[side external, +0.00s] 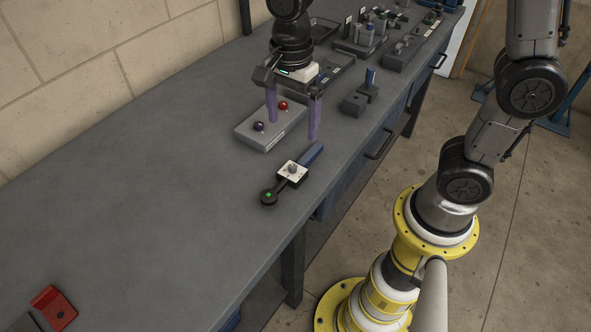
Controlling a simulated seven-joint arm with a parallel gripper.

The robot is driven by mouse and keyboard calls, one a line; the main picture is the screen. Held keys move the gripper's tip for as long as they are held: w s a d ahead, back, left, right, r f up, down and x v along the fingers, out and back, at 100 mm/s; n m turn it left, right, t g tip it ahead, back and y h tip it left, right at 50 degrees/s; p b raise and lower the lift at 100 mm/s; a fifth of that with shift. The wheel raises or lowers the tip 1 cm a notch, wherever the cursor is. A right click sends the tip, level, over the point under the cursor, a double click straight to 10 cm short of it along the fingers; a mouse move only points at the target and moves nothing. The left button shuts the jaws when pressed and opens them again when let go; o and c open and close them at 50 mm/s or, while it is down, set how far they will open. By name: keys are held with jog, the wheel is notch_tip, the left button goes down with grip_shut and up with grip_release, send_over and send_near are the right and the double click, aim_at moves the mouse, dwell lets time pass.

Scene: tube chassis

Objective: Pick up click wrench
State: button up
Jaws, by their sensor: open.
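The click wrench (283,184) lies on the grey bench near its front edge. It has a round black head with a green mark at the lower left, a white square plate with a grey knob in the middle, and a blue handle pointing to the upper right. My gripper (292,129) is above the bench, behind the wrench in the picture, with its two purple fingers spread apart and nothing between them. The fingers point down and overlap a grey box in the view; I cannot tell their exact height.
The grey box (256,141) with red and dark knobs stands behind the wrench. Small dark blocks (355,104) sit to the right, one holding a blue piece. Trays and holders (372,34) fill the far end. A red block (54,304) lies at the lower left. The bench's left middle is clear.

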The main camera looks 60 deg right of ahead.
aim_at(295, 165)
notch_tip(295, 165, down, 8)
jog(key=shift+r, duration=0.1)
jog(key=shift+s+d+f, duration=0.1)
jog(key=shift+d+f, duration=0.05)
jog(key=shift+f, duration=1.25)
jog(key=shift+s+d+f, duration=0.1)
jog(key=shift+f, duration=1.25)
jog(key=shift+r, duration=0.1)
grip_shut()
